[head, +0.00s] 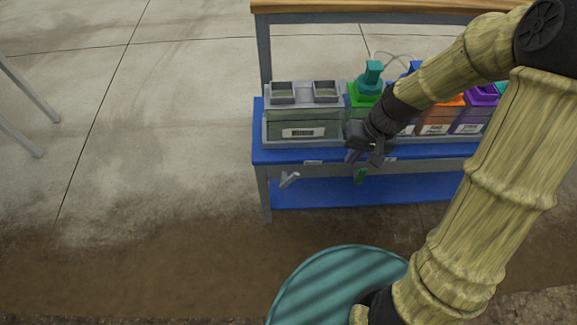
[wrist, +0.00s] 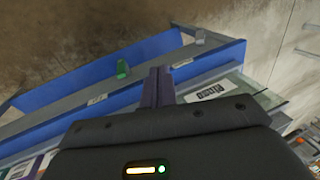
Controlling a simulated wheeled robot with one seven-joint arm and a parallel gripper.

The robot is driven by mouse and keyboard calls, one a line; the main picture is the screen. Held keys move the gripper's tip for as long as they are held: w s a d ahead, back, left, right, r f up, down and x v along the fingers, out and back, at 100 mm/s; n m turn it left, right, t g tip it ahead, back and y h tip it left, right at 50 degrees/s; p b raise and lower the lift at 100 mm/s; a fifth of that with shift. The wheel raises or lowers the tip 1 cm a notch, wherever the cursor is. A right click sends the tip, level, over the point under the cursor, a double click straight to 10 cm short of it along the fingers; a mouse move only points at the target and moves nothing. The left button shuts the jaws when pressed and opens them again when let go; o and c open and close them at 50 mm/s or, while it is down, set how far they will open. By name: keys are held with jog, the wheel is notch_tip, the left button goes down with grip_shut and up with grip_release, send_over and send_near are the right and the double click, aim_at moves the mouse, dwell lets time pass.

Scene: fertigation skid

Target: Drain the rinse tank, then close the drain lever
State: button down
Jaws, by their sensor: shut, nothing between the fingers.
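A greenish see-through tank (head: 303,124) with two square openings on top and a barcode label stands at the left end of the blue bench. A pale grey lever (head: 289,179) sticks out at a slant below the bench's front edge under this tank; it also shows in the wrist view (wrist: 200,36). A green lever (head: 360,176) hangs below the front edge farther right, also in the wrist view (wrist: 122,69). My gripper (head: 353,157) is shut and empty in front of the bench edge, just above the green lever. Its closed fingers (wrist: 157,86) point between the two levers.
A green container with a teal pump top (head: 371,78) and orange (head: 440,116) and purple (head: 475,112) containers stand right of the tank, partly behind my arm. A lower blue shelf (head: 330,194) looks empty. Open floor lies left of the bench.

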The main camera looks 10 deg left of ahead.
jog(key=s+d+r+m+t+h, duration=0.2)
jog(key=s+d+r, duration=0.4)
jog(key=d, duration=0.4)
jog(key=shift+s+d+r+t+h, duration=0.35)
jog(key=shift+t+h, duration=0.15)
jog(key=shift+h, duration=0.1)
jog(key=shift+a+f, duration=0.1)
